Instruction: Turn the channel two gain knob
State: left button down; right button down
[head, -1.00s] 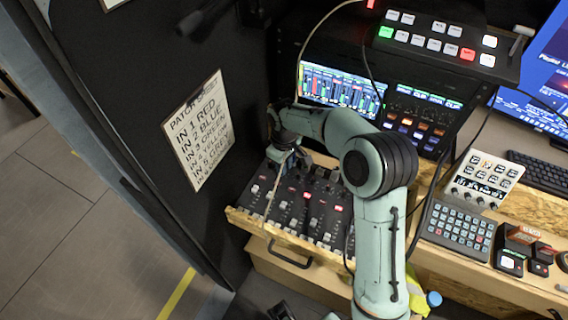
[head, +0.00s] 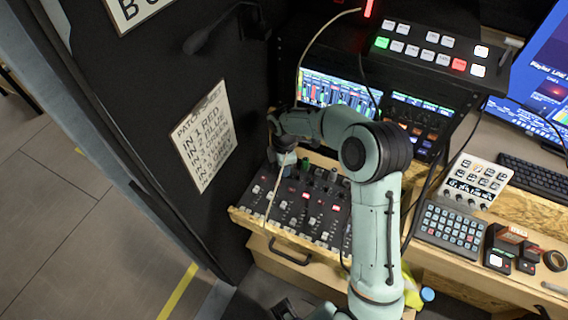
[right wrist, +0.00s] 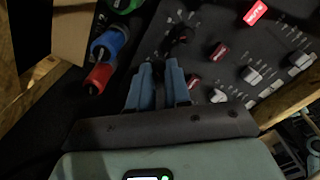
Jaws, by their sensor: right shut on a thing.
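The mixer (head: 309,207) is a sloped dark panel with knobs, faders and lit red buttons on a wooden shelf. My right gripper (head: 281,173) points down at the panel's upper left part. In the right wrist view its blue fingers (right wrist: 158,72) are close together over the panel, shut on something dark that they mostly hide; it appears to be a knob. A black knob (right wrist: 181,36) stands just beyond the fingertips. I cannot read the channel labels. My left gripper is not seen clearly in either view.
Green (right wrist: 122,5), blue (right wrist: 108,44) and red (right wrist: 99,78) plugs stand left of the fingers. A thin pale cable hangs across the mixer's left side. The black wall with a patch sheet (head: 202,138) is close on the left. A screen (head: 340,92) stands behind.

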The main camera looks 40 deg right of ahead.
jog(key=n+p, duration=0.1)
jog(key=n, duration=0.2)
jog(key=shift+r+n, duration=0.15)
jog(key=shift+n, duration=0.25)
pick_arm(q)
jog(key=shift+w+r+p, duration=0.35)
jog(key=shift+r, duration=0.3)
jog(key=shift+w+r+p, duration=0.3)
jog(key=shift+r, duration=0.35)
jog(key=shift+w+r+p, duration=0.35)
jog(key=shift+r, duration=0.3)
pick_arm(e)
jog(key=shift+n, duration=1.9)
jog(key=c, duration=1.1)
grip_release()
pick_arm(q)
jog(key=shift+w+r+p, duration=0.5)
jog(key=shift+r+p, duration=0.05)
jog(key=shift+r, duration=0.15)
pick_arm(e)
notch_tip(320, 180, up, 13)
jog(key=shift+r, duration=0.1)
